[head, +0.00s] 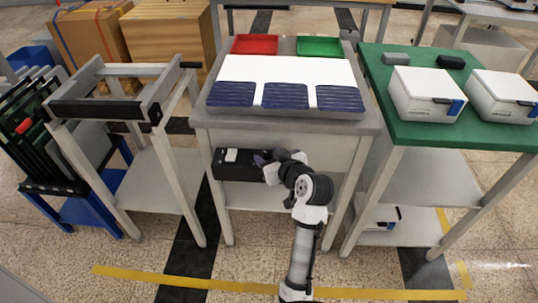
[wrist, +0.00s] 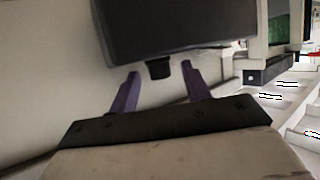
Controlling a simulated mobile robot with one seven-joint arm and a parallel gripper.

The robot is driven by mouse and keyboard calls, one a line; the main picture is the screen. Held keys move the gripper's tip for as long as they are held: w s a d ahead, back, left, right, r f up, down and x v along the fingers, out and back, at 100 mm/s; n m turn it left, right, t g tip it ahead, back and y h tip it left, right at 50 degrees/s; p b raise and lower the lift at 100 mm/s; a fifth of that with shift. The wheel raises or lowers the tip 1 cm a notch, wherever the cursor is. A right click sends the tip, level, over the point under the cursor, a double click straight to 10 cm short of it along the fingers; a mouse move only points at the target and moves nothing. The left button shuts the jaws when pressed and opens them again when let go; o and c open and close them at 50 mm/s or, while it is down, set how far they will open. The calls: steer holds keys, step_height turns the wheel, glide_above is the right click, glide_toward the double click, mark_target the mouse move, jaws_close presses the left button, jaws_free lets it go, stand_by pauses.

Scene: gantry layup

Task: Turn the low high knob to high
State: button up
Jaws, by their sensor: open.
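A black control box (head: 232,170) with a white patch (head: 231,155) is mounted under the front of the middle table. In the wrist view the dark box (wrist: 180,25) fills the top. A small black knob (wrist: 159,70) sticks out from its edge; its setting and any low or high marks cannot be read. My gripper (wrist: 160,72) has its two purple fingers apart, one on each side of the knob, with gaps showing between. In the head view my gripper (head: 262,158) is at the right end of the box, and the knob is hidden or too small there.
The middle table (head: 205,118) holds a white sheet (head: 285,70) with dark blue cells, a red tray (head: 254,44) and a green tray (head: 320,46). An empty frame stand (head: 105,108) is at left. A green-topped table (head: 425,130) with white boxes is at right.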

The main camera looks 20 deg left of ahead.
steer(key=shift+w+a+f, duration=0.15)
steer(key=shift+w+a, duration=0.1)
steer(key=shift+c, duration=0.5)
steer(key=c, duration=0.9)
